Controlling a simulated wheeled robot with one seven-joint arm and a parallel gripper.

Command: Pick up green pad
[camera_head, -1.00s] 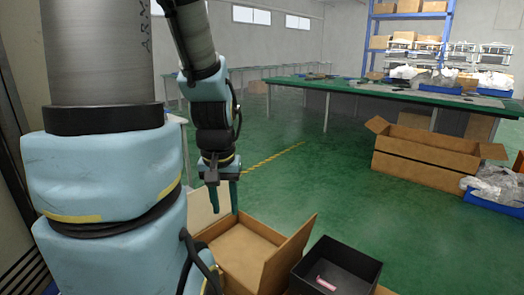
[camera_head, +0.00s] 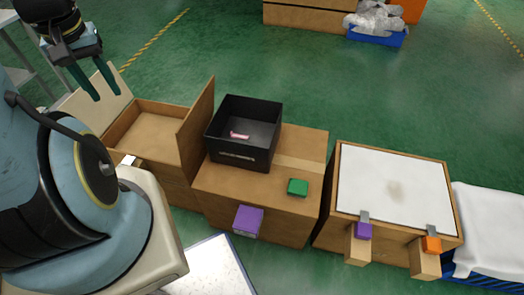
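The green pad (camera_head: 298,187) is a small green block lying on top of a closed cardboard box (camera_head: 262,200), near its right front. My gripper (camera_head: 96,88) is at the upper left, above the open cardboard box. Its two dark green fingers are spread apart with nothing between them. It is well to the left of the green pad and apart from it.
A black bin (camera_head: 245,130) with a pink object (camera_head: 239,135) inside stands behind the pad. A purple block (camera_head: 248,220) is on the box's front. An open cardboard box (camera_head: 150,140) is left. Right is a white-topped box (camera_head: 395,185) with purple (camera_head: 363,231) and orange (camera_head: 431,245) blocks.

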